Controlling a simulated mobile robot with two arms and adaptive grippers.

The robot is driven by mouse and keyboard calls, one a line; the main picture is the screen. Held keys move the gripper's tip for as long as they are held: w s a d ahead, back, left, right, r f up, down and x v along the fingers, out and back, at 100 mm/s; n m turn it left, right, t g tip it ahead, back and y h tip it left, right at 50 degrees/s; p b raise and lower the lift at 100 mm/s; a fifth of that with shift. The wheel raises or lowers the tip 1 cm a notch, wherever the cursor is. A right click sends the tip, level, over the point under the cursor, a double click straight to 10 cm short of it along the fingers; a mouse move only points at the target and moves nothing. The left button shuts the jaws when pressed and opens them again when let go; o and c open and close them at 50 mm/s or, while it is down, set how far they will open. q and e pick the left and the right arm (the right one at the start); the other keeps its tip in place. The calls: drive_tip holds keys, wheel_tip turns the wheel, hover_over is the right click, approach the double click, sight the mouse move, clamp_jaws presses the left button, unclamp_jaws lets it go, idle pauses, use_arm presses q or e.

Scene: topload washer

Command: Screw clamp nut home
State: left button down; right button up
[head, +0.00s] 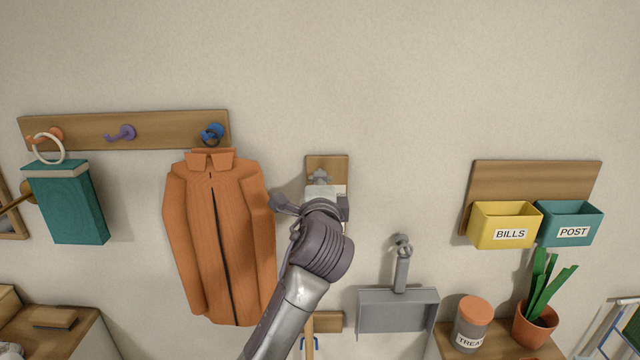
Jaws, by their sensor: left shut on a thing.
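My left gripper (321,190) reaches up to a small wooden wall board (327,162) in the middle of the head view. It is shut on a small grey piece, which looks like the clamp nut (320,177), in front of that board. The gripper and wrist hide most of the piece and the lower part of the board. I cannot tell how far the nut is seated or whether it touches the board. My right gripper is not in view.
An orange jacket (215,240) hangs close to the left of my arm. A grey dustpan (398,310) hangs at lower right. Yellow (505,222) and teal (570,222) boxes hang further right. A teal bag (68,205) hangs far left. The wall above is clear.

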use_arm(q)
drive_tip(key=c, duration=1.3)
unclamp_jaws()
drive_tip(key=s, duration=1.2)
drive_tip(key=shift+w+f, duration=0.1)
